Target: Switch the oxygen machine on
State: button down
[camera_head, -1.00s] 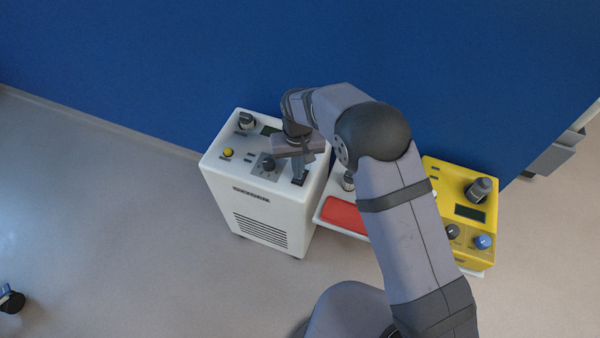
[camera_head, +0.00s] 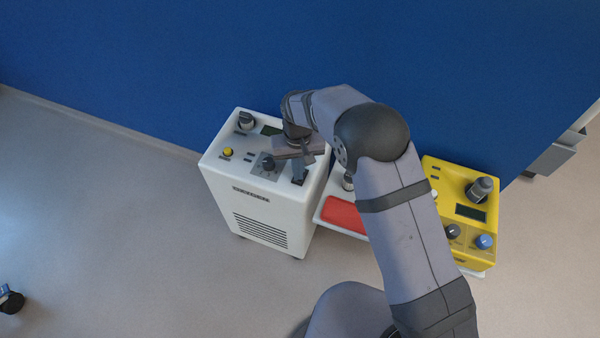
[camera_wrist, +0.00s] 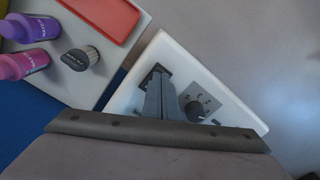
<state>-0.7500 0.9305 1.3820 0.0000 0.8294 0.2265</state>
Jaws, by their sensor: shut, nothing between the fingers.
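The oxygen machine is a white box (camera_head: 268,205) with a vent grille, standing on the floor against the blue wall. Its top carries a yellow button (camera_head: 228,152), a dark knob (camera_head: 268,164), another knob at the back left and a small dark screen. A black rocker switch (camera_head: 298,181) sits near the right front edge of the top. My gripper (camera_head: 299,176) is shut and empty, pointing down at the rocker switch. In the wrist view its fingers (camera_wrist: 158,90) overlap the switch's dark plate (camera_wrist: 153,76), with the dark knob (camera_wrist: 194,110) beside them. Whether they touch the switch is unclear.
A white tray with a red inset (camera_head: 343,214) stands right of the machine, partly behind my arm. The wrist view shows purple and pink bottles (camera_wrist: 25,63) and a dark-capped jar (camera_wrist: 78,60) there. A yellow device (camera_head: 470,212) stands farther right. The floor at left is mostly clear.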

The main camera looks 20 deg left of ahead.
jog(key=shift+f, duration=0.35)
jog(key=shift+r, duration=0.15)
jog(key=shift+r+p, duration=2.65)
jog(key=shift+r, duration=0.75)
